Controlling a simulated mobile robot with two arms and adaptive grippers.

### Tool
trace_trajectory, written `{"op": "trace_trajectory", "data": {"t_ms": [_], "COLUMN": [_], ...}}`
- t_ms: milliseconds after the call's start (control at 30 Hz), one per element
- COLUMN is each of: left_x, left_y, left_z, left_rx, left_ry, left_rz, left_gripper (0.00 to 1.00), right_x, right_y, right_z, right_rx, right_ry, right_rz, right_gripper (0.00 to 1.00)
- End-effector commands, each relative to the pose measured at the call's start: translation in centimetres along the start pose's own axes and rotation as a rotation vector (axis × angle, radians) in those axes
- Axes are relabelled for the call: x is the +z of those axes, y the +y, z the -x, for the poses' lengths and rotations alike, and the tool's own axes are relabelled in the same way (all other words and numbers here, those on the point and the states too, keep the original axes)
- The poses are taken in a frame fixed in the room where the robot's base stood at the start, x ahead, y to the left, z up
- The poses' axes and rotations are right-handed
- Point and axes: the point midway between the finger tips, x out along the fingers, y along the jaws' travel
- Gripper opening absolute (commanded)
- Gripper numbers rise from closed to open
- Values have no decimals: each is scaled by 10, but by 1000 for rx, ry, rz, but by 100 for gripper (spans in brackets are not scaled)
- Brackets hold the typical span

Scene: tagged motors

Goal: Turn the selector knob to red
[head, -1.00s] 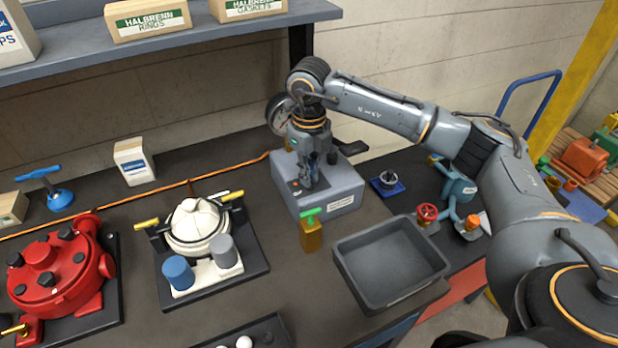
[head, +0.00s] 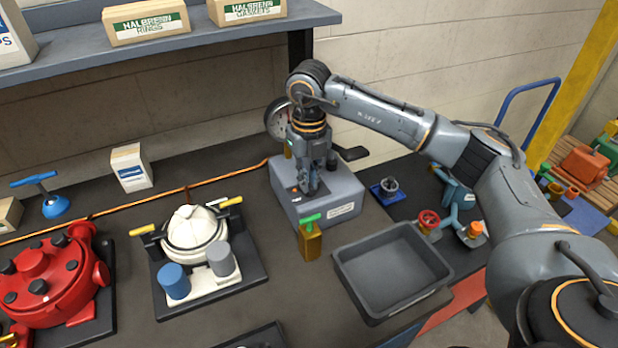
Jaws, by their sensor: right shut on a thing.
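A grey control box (head: 335,204) stands on the workbench near the wall, with a label on its front. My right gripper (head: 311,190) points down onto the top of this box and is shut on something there. The selector knob is hidden by the fingers, so I cannot read its setting. A small orange patch shows on the box top just left of the fingers. My left gripper is not in view.
A brass-coloured block with a green handle (head: 310,242) stands just in front of the box. A grey empty tray (head: 390,270) lies to the right. A white-domed motor (head: 194,230) and a red motor (head: 55,285) are on the left. A shelf (head: 75,52) overhangs the back.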

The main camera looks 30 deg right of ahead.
Motion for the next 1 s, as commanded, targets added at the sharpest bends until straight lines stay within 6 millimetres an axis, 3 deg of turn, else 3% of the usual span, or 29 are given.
{"op": "trace_trajectory", "data": {"t_ms": [133, 200, 267, 667, 1000], "left_x": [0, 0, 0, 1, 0], "left_y": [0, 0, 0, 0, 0], "left_z": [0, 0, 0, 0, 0], "left_rx": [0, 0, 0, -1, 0], "left_ry": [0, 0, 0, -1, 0], "left_rz": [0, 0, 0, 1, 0], "left_gripper": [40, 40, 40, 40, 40], "right_x": [1, 1, 1, 1, 2], "right_y": [0, 0, 0, 0, 0], "right_z": [2, 2, 2, 7, 72], "right_rx": [1, 1, 1, 1, 1], "right_ry": [-5, -5, -5, -4, -7], "right_rz": [-1, -1, 0, 0, 0], "right_gripper": [0, 20, 33, 33, 33]}}
